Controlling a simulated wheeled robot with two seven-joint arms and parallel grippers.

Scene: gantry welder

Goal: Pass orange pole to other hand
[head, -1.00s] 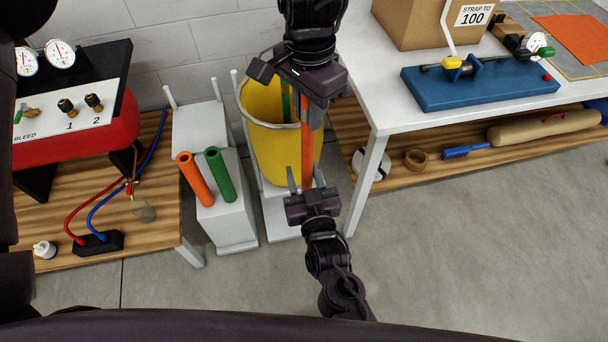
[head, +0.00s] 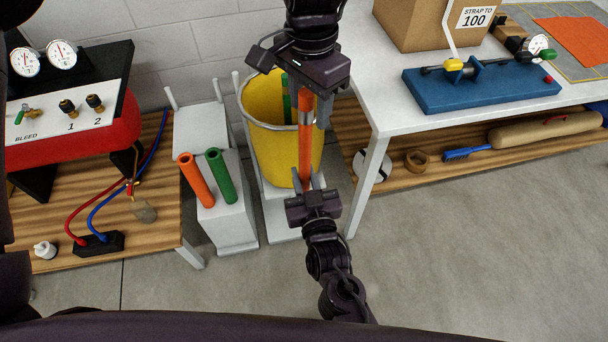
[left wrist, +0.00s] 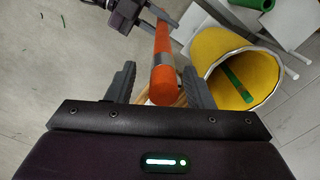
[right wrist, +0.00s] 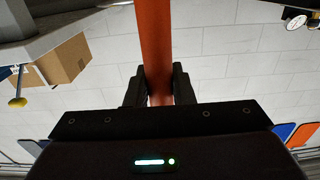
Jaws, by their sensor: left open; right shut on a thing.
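The orange pole (head: 305,148) stands roughly upright in front of the yellow bin, with a silver band near its top. My right gripper (head: 313,184) is shut on its lower part; the right wrist view shows the pole (right wrist: 154,45) between the closed fingers. My left gripper (head: 308,105) is at the pole's upper end, open. In the left wrist view the pole's end (left wrist: 163,84) lies between the spread fingers, with a gap on each side. The right gripper shows beyond it, at the pole's far part.
The yellow bin (head: 258,140), with a green pole (left wrist: 238,84) inside, is close behind. A white stand (head: 231,220) with orange and green tubes is to the left. A white table (head: 378,105) with a blue fixture (head: 480,88) is to the right. The floor at right front is clear.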

